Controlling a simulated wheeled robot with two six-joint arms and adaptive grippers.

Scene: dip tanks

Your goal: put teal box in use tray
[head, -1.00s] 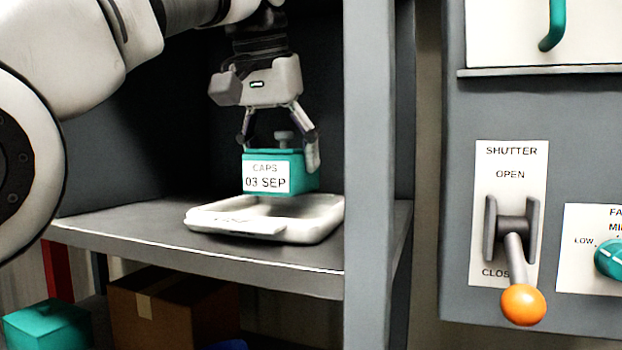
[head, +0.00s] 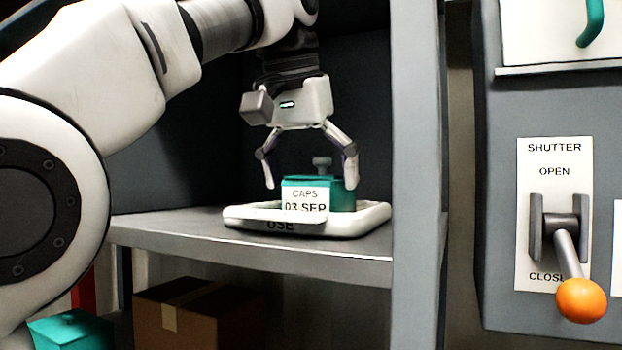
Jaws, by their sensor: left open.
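The teal box (head: 343,194) has a grey knob on top and a white label reading CAPS 03 SEP. It sits upright in the white use tray (head: 372,219), whose front label reads USE and is partly cut by the rim. The tray stands on the grey shelf. My left gripper (head: 311,186) is open just above the box, its fingers spread on either side of it. The right finger overlaps the box's right side in the picture, and I cannot tell whether it touches. My right gripper is not in view.
The grey shelf (head: 180,231) has a post (head: 418,180) close to the tray's right. Below are another teal box (head: 72,330) and a cardboard box (head: 195,318). At right, a shutter lever (head: 580,300) with an orange knob points down towards CLOSE.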

